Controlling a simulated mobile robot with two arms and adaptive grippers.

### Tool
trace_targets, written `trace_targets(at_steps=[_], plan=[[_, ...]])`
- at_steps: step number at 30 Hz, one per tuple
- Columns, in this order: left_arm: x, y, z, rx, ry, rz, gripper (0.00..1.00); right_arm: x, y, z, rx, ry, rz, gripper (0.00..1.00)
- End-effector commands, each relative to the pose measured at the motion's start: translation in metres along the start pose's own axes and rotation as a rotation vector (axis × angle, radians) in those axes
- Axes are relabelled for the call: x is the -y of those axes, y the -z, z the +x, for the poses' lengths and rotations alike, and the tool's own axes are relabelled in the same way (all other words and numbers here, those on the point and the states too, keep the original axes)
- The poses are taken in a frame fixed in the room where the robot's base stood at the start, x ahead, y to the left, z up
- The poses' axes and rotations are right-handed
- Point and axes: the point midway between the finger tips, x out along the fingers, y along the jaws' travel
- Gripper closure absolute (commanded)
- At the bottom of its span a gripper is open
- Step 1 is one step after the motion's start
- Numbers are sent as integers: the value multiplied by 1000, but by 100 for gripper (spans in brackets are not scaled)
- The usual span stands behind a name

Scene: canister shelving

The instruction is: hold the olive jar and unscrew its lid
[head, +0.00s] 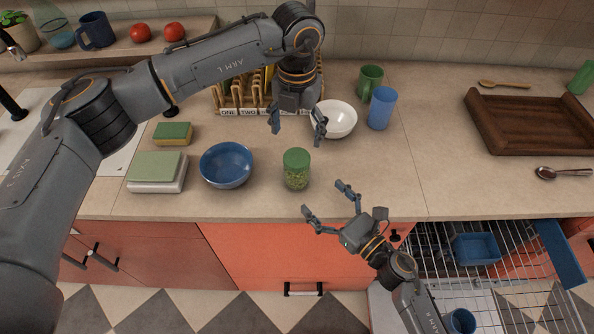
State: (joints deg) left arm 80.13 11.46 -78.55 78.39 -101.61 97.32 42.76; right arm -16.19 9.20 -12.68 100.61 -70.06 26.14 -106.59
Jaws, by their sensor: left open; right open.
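The olive jar (297,178) is a clear jar of green olives standing upright on the counter, near its front edge. Its green lid (297,158) sits on top. My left gripper (298,137) is open and points down above and behind the jar, with a finger on either side of the lid's line and nothing between them. My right gripper (325,197) is open and empty, in front of the counter edge, just below and to the right of the jar. Neither gripper appears to touch the jar.
A blue bowl (227,166) stands left of the jar, and a white bowl (337,119) behind it to the right. A blue cup (381,108), a green mug (370,82) and a wooden rack (238,98) stand further back. An open dishwasher rack (500,285) is at lower right. Counter right of the jar is clear.

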Motion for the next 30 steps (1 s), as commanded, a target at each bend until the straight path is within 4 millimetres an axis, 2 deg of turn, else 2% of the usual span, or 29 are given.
trace_targets(at_steps=[3, 9, 15, 21, 30], plan=[[0, 0, 0, 0, 2, 0, 23, 1, -2, 26, 4, 1, 0, 12], [0, 0, 0, 0, 3, 0, 23, 1, -1, 65, 3, 3, 2, 12], [1, 0, 0, 0, 3, 1, 23, 1, -1, 94, 2, 2, 3, 12], [1, 0, 0, 0, 4, 1, 23, 1, 0, 107, 1, 2, 3, 12], [1, 0, 0, 0, 4, 1, 23, 1, 0, 108, 1, 2, 3, 14]])
